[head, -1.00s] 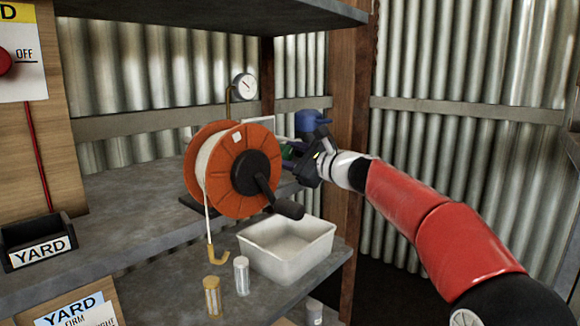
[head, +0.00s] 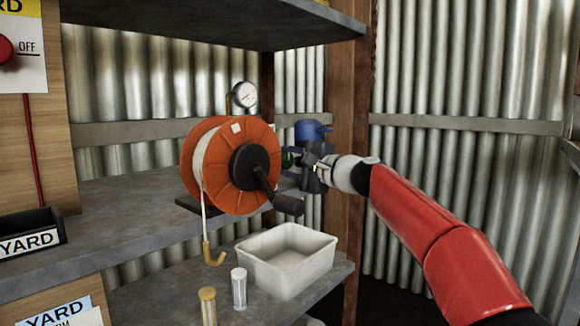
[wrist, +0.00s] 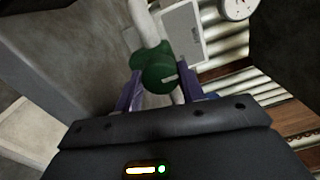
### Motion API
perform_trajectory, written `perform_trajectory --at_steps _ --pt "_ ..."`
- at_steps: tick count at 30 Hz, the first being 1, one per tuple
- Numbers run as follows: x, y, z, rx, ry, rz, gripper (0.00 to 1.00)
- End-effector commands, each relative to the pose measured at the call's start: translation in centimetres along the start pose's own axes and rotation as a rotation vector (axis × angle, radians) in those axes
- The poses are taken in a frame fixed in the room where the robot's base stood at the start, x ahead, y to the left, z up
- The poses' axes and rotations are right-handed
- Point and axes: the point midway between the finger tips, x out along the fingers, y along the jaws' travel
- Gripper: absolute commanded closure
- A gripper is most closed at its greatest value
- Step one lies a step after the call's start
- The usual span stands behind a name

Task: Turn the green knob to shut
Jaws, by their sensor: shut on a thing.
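The green knob (wrist: 160,78) shows in the wrist view, with a pale mark on its face and a pale pipe running up from it. My gripper (wrist: 160,92) has one purple finger on each side of the knob and is shut on it. In the head view the green knob (head: 287,158) is mostly hidden behind the orange reel and my gripper (head: 300,160). Which way the knob's mark points relative to shut, I cannot tell.
The orange hose reel (head: 228,170) with a black crank stands just left of my gripper. A gauge (head: 244,95) is behind it. A blue object (head: 312,130) stands close behind my gripper. A white tub (head: 288,258) and two small cylinders, one white (head: 239,288), one yellow (head: 207,305), are below.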

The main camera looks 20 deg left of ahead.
Motion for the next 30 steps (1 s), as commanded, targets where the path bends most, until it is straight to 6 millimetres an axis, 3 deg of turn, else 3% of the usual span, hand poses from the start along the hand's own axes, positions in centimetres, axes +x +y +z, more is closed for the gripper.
perform_trajectory --at_steps 17,18,22,30 --pt "0.03 0.14 0.02 -0.031 -0.003 0.003 0.83" --pt "0.04 0.15 0.02 -0.031 -0.003 0.003 0.57" --pt "0.03 0.13 0.01 -0.030 -0.003 0.003 0.40" --pt "0.07 0.29 -0.05 -0.028 -0.003 0.005 0.39"
